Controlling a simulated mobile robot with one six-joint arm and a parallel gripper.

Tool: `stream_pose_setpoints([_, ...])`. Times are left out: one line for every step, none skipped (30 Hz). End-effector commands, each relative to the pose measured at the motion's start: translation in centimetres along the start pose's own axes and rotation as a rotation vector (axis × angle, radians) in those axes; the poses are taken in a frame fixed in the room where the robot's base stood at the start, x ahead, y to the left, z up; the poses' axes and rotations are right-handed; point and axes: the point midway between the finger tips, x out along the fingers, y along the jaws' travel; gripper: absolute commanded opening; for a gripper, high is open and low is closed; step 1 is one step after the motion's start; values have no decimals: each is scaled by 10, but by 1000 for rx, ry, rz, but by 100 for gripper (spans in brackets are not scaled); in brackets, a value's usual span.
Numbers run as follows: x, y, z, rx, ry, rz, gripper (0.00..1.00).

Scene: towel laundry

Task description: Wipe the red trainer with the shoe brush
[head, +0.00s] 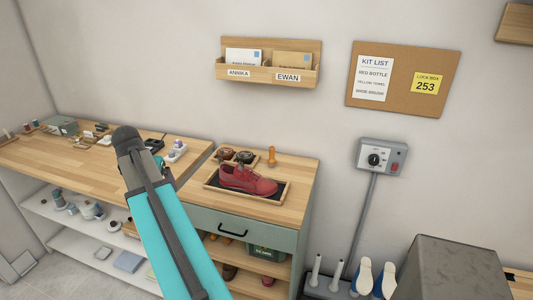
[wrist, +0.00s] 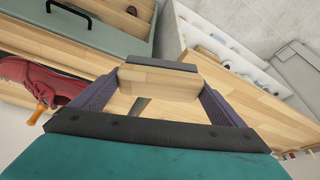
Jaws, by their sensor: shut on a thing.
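The red trainer (head: 247,180) lies in a shallow wooden tray (head: 281,191) with a dark lining, on the cabinet top, toe to the right. It also shows at the left edge of the wrist view (wrist: 35,82), partly cut off. My gripper (wrist: 160,84) is shut on a wooden block with a dark strip along one side, which looks like the shoe brush (wrist: 155,88). The brush is held over the wooden top, apart from the trainer. In the head view my arm largely hides the gripper and the brush.
An orange-brown wooden peg (head: 271,156) stands behind the trainer, beside a small tray with dark round tins (head: 245,157). A longer workbench (head: 75,150) on the left carries small items. A letter rack (head: 268,70) and cork board (head: 437,62) hang above. A grey block (head: 450,265) stands front right.

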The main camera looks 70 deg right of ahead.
Motion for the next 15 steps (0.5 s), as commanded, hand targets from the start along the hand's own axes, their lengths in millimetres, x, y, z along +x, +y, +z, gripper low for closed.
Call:
stream_pose_setpoints([-1, 16, -13, 45, 0, 18, 76])
stream_pose_setpoints([0, 25, -18, 71, 0, 27, 76])
stream_pose_setpoints([1, 38, -25, 107, 0, 40, 76])
stream_pose_setpoints([1, 46, -30, 133, 1, 49, 76])
stream_pose_setpoints([2, 56, -36, 159, 1, 58, 76])
stream_pose_setpoints([3, 68, -42, 194, 1, 70, 76])
stream_pose_setpoints([4, 78, -47, 221, 2, 79, 76])
stream_pose_setpoints([4, 87, -51, 247, 2, 89, 76])
stream_pose_setpoints([5, 100, -58, 282, 2, 102, 76])
stream_pose_setpoints([5, 109, -62, 308, 3, 111, 76])
stream_pose_setpoints([6, 119, -66, 334, 3, 120, 76])
stream_pose_setpoints([6, 132, -71, 369, 3, 132, 76])
stream_pose_setpoints([6, 142, -75, 395, 3, 142, 76])
stream_pose_setpoints([7, 152, -78, 422, 3, 150, 76])
stream_pose_setpoints([7, 165, -83, 456, 4, 163, 76])
